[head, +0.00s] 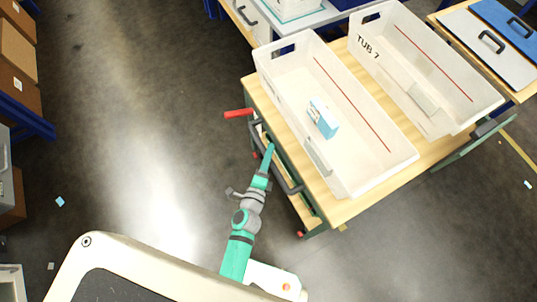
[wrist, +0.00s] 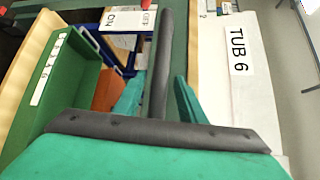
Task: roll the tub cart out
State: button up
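The tub cart has a pale wooden top (head: 440,157) and a dark green frame. Two translucent white tubs stand on it: a near tub (head: 290,92) and a far one marked TUB 7 (head: 385,55). A label reading TUB 6 (wrist: 238,50) shows on a white tub wall in the wrist view. The cart's dark handle bar (head: 287,180) runs along its left side. My gripper (head: 270,148) is at this bar. In the wrist view the bar (wrist: 160,65) runs between the two teal fingers (wrist: 158,88), with gaps showing on both sides; the fingers look open.
A red lever (head: 238,114) sticks out at the cart's left corner. A small blue-and-white box (head: 323,118) lies in the near tub. A green bin (wrist: 55,85) and an ON/OFF plate (wrist: 125,22) show at left in the wrist view. The floor (head: 150,130) left of the cart is clear.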

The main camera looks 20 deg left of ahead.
jog(key=shift+s, duration=0.1)
jog(key=s+r, duration=0.1)
jog(key=s, duration=0.9)
jog(key=shift+s+d+r, duration=0.2)
jog(key=shift+s+d, duration=0.05)
dwell(0.3)
jog(key=s+d+r+n+g, duration=0.1)
jog(key=s+d+r+n, duration=1.1)
jog(key=n, duration=0.7)
jog(key=s+r, duration=0.2)
jog(key=s, duration=0.1)
jog(key=shift+d+h, duration=0.2)
jog(key=shift+h, duration=0.2)
jog(key=shift+c, duration=0.3)
jog(key=shift+w, duration=0.15)
jog(key=shift+c, duration=0.4)
